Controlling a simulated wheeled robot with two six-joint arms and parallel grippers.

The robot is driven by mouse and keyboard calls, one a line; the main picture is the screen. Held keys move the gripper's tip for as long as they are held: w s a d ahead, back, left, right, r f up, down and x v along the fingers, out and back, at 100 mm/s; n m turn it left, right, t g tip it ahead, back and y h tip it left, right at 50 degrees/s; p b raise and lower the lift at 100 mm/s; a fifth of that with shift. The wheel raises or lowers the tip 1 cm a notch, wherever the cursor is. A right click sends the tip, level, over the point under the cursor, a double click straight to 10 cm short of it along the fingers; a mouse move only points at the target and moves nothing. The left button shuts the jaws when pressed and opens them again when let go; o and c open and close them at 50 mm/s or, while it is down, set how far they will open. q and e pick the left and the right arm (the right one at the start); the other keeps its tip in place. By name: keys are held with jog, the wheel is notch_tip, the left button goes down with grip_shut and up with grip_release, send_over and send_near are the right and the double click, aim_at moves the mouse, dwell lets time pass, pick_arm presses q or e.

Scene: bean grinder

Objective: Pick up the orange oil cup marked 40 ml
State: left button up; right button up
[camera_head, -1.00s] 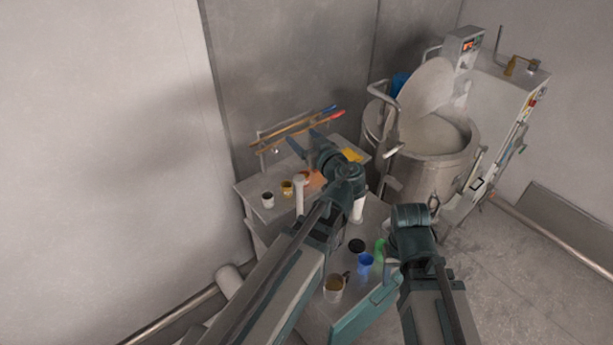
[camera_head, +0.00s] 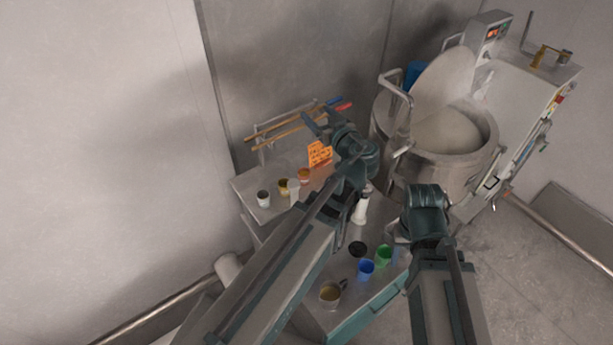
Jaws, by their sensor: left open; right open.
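A small orange cup (camera_head: 303,175) stands on the upper shelf of the table, in a row with a yellow cup (camera_head: 283,186) and a dark-topped white cup (camera_head: 263,198). Its marking is too small to read. My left gripper (camera_head: 316,120) is open and empty, above and beyond the orange cup, close to the stirring rods at the back. My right gripper (camera_head: 400,236) is by the table's right side; its fingers are mostly hidden, and nothing shows in it.
An orange sign (camera_head: 320,153) stands behind the cups. Blue (camera_head: 366,267) and green (camera_head: 384,256) cups, a mug (camera_head: 331,293) and a black disc (camera_head: 358,249) are on the lower table. Rods (camera_head: 290,127) lie on a rack at the back. A big steel pot (camera_head: 450,150) stands right.

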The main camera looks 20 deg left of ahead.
pick_arm(q)
jog(key=b, duration=3.3)
send_near(302, 175)
jog(key=shift+s+d, duration=0.35)
jog(key=shift+d, duration=0.1)
pick_arm(e)
notch_tip(302, 175, down, 33)
jog(key=shift+s, duration=0.25)
pick_arm(q)
jog(key=x, duration=0.7)
jog(key=shift+r+b, duration=0.1)
jog(key=shift+b, duration=0.25)
pick_arm(e)
jog(key=shift+f, duration=0.5)
pick_arm(q)
jog(key=x, duration=0.5)
jog(key=shift+b, duration=0.4)
jog(key=shift+a, duration=0.1)
pick_arm(e)
jog(key=shift+f, duration=0.35)
pick_arm(q)
jog(key=shift+r, duration=0.1)
jog(key=shift+c, duration=0.3)
